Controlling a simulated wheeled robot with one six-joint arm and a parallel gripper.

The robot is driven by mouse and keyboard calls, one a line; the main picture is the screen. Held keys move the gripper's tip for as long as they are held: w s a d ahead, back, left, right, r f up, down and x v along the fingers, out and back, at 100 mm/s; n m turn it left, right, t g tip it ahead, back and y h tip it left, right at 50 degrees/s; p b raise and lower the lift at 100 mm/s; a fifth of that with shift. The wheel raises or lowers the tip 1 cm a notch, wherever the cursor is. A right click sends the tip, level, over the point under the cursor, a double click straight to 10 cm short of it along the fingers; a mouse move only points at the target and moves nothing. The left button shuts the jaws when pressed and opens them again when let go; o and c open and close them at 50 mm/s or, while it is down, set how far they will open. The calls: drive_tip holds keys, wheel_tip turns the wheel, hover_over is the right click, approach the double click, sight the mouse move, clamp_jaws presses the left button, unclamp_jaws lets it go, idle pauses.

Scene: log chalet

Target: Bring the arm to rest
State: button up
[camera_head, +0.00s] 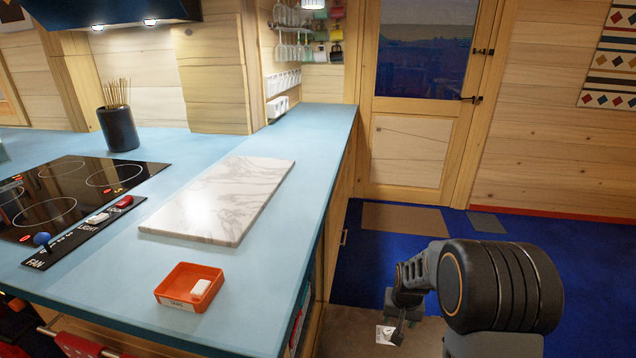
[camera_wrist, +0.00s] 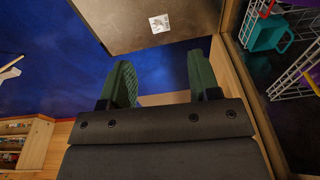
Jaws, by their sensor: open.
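My gripper (camera_wrist: 160,82) shows in the wrist view with its two green-padded fingers wide apart and nothing between them. In the head view my arm is folded low at the right, beside the counter, and my gripper (camera_head: 395,322) hangs at its left end over the floor. The gripper is clear of the blue counter (camera_head: 270,215); its fingertips are small and partly hidden by the arm in that view.
A wire rack with a teal mug (camera_wrist: 268,33) is near the gripper's right. Blue floor (camera_head: 590,260) lies open beyond the arm.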

drive_tip(key=s+a+r+n+p, duration=0.1)
drive_tip(key=s+r+p, duration=0.4)
drive_tip(key=r, duration=0.6)
drive_tip(key=s+a+r+n+t+p, duration=0.1)
drive_tip(key=s+r+p, duration=0.4)
drive_tip(key=r, duration=0.7)
drive_tip(key=s+a+r+t+p, duration=0.1)
drive_tip(key=s+a+r+p, duration=0.2)
drive_tip(key=r, duration=0.9)
drive_tip(key=s+p, duration=0.2)
drive_tip(key=s, duration=0.2)
drive_tip(key=shift+a+r+n, duration=0.2)
drive_tip(key=shift+a+n, duration=0.1)
drive_tip(key=shift+n, duration=0.1)
drive_tip(key=shift+s, duration=0.1)
drive_tip(key=shift+c, duration=0.4)
